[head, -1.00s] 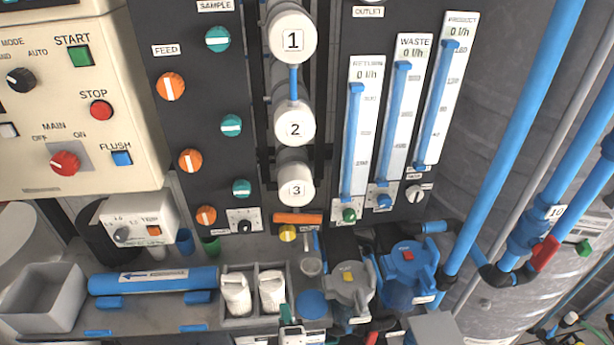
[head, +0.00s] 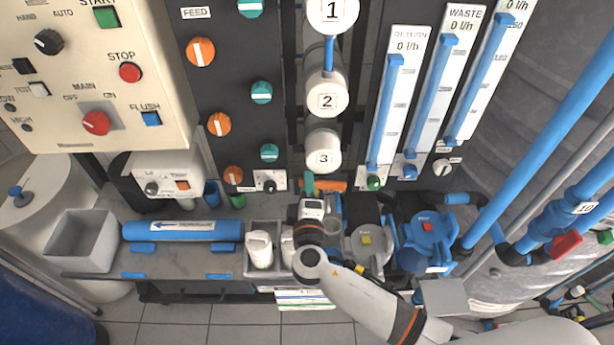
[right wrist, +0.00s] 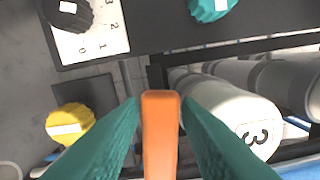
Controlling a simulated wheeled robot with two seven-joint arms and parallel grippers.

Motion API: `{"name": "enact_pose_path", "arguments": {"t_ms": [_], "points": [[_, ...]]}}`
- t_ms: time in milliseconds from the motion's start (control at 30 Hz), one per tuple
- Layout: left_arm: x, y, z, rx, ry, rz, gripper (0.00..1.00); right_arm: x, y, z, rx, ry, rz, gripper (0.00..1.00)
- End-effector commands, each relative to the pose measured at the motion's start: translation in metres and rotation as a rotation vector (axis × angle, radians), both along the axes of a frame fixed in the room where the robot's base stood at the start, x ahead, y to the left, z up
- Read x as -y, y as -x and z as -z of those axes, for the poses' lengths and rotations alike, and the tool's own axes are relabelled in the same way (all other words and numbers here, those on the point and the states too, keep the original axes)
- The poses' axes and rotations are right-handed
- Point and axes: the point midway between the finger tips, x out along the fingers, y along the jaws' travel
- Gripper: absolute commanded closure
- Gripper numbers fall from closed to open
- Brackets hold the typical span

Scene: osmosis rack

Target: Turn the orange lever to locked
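The orange lever (head: 332,185) lies level, left to right, on the panel below the white vessel marked 3 (head: 323,151). My right gripper (head: 309,183) is at the lever's left end. In the right wrist view the lever (right wrist: 160,140) runs between the two teal fingers (right wrist: 160,108), which press close against its sides; the gripper looks shut on it. The lever's mount and any lock marking are hidden. My left gripper is not in view.
A yellow knob (right wrist: 70,124) and a black numbered dial (right wrist: 68,12) sit close by the lever. Below are white bottles (head: 259,250) in a grey holder, and grey (head: 367,243) and blue (head: 428,240) pump-like units. A blue tube (head: 183,229) lies to the left.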

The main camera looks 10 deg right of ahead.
Motion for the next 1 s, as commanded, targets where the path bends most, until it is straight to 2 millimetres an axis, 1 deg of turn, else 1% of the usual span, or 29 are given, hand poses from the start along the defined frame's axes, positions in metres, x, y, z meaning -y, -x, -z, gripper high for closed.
{"name": "enact_pose_path", "arguments": {"t_ms": [33, 133, 433, 467, 500, 633, 867, 1000], "points": [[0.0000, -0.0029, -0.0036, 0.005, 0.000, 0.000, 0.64, 0.0008, -0.0053, -0.0018, 0.000, 0.001, 0.000, 0.69], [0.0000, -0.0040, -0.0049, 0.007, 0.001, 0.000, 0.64, 0.0019, -0.0106, -0.0004, -0.001, -0.001, 0.000, 0.69], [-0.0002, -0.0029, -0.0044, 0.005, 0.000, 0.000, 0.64, 0.0024, -0.0127, 0.0006, -0.001, -0.002, 0.000, 0.69], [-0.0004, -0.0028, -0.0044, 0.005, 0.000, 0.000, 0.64, 0.0023, -0.0126, 0.0006, -0.001, -0.002, 0.000, 0.72], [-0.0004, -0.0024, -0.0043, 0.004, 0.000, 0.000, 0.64, 0.0023, -0.0126, 0.0006, -0.001, -0.002, 0.000, 0.79], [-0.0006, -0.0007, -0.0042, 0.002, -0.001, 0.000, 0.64, 0.0023, -0.0125, 0.0006, -0.001, -0.001, 0.000, 1.00], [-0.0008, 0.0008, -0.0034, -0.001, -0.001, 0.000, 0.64, 0.0022, -0.0122, 0.0016, -0.005, 0.012, 0.000, 1.00], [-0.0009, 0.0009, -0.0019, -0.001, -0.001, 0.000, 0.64, 0.0020, -0.0121, 0.0037, -0.014, 0.056, 0.001, 1.00]]}}
